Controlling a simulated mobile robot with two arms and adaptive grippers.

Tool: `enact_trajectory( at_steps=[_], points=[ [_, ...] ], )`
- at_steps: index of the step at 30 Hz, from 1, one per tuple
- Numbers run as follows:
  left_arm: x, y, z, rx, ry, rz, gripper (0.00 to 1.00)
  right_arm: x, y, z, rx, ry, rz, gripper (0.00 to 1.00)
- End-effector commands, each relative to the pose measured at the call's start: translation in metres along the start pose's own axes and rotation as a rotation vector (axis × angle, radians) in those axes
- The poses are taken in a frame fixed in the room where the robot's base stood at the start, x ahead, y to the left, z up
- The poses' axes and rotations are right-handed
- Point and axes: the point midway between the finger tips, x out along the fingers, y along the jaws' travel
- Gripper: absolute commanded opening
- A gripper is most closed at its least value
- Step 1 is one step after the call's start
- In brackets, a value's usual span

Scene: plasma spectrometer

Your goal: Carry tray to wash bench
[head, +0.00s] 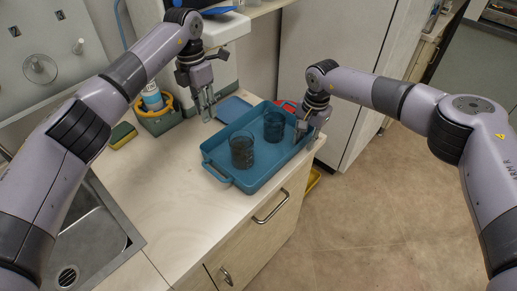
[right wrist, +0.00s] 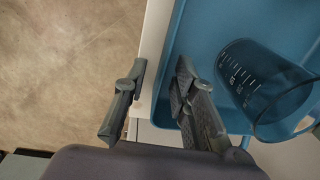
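The blue tray (head: 262,178) sits on the light wooden bench, with a handle at its near left end. Two clear beakers stand in it, a near one (head: 242,152) and a far one (head: 274,126); one beaker (right wrist: 262,85) shows in the right wrist view. My right gripper (head: 302,132) is at the tray's far right end. In the right wrist view my right gripper (right wrist: 160,95) is open, one finger over the tray side and one outside the edge; contact is unclear. My left gripper (head: 208,112) appears open and empty, above the bench left of the tray.
A metal sink (head: 85,240) is at the lower left. A sponge (head: 122,135) and a caddy with a bottle (head: 155,112) stand behind it. A blue flat item (head: 233,108) and a red item (head: 287,104) lie behind the tray. The bench is clear in front.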

Motion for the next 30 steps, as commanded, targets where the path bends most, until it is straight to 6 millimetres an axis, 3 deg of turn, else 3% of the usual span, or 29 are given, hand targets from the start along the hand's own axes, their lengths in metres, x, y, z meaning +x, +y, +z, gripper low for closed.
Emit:
enact_trajectory(
  at_steps=[18, 30],
  points=[
    [-0.001, 0.0, 0.0, -0.001, 0.0, 0.0, 0.25, -0.108, 0.0, -0.001, 0.001, 0.001, -0.002, 0.25],
    [-0.001, 0.0, 0.0, 0.0, 0.0, 0.0, 0.25, -0.119, 0.0, 0.0, 0.001, 0.0, 0.0, 0.25]
  ],
)
